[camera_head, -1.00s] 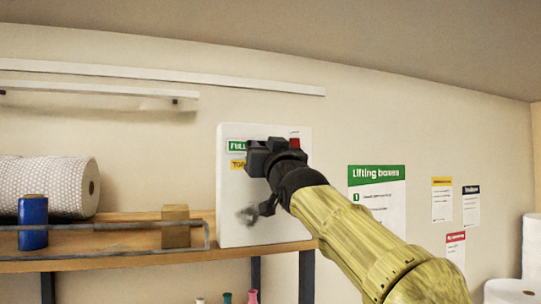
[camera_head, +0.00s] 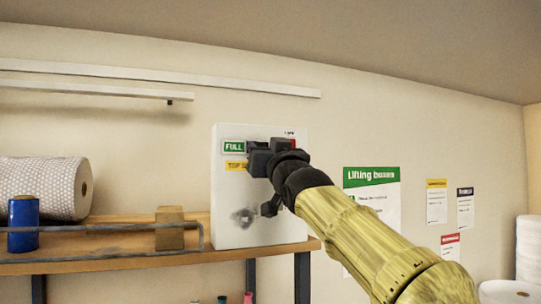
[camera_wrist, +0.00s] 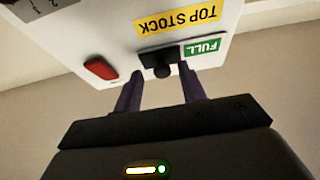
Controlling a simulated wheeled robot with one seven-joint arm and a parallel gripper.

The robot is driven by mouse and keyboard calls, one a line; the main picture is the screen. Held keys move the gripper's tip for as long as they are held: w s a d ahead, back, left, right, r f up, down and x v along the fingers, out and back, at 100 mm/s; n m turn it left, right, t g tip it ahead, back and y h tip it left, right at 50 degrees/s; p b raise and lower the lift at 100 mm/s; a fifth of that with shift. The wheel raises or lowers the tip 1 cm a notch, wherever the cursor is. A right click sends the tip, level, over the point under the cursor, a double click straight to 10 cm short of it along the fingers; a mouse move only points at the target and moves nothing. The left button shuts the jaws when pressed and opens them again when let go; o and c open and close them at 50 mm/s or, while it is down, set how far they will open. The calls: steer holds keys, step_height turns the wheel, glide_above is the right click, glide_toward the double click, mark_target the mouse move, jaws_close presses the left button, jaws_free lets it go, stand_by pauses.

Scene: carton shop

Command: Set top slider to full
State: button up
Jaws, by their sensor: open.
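The white control panel (camera_head: 231,185) stands on the shelf, upright against the wall. Its green FULL label (camera_head: 234,146) and yellow TOP STOCK label (camera_head: 236,165) show left of my gripper (camera_head: 258,158), which covers part of the panel. In the wrist view, upside down, the black slider knob (camera_wrist: 162,71) on a dark base sits beside the FULL label (camera_wrist: 204,48). A red piece (camera_wrist: 100,69) is on the knob's other side. My gripper (camera_wrist: 159,78) is open, one finger on either side of the knob. I cannot tell whether they touch it.
The wooden shelf (camera_head: 110,262) holds a bubble-wrap roll (camera_head: 40,188), a blue roll (camera_head: 23,224) and a cardboard block (camera_head: 170,228), with a grey metal rail (camera_head: 80,230) in front. Posters (camera_head: 372,210) hang right of the panel. White rails run along the wall above.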

steer(key=shift+s+d+f, duration=0.1)
steer(key=shift+f, duration=0.05)
steer(key=b+v, duration=1.7)
steer(key=b, duration=0.2)
steer(key=shift+d, duration=0.1)
stand_by(0.4)
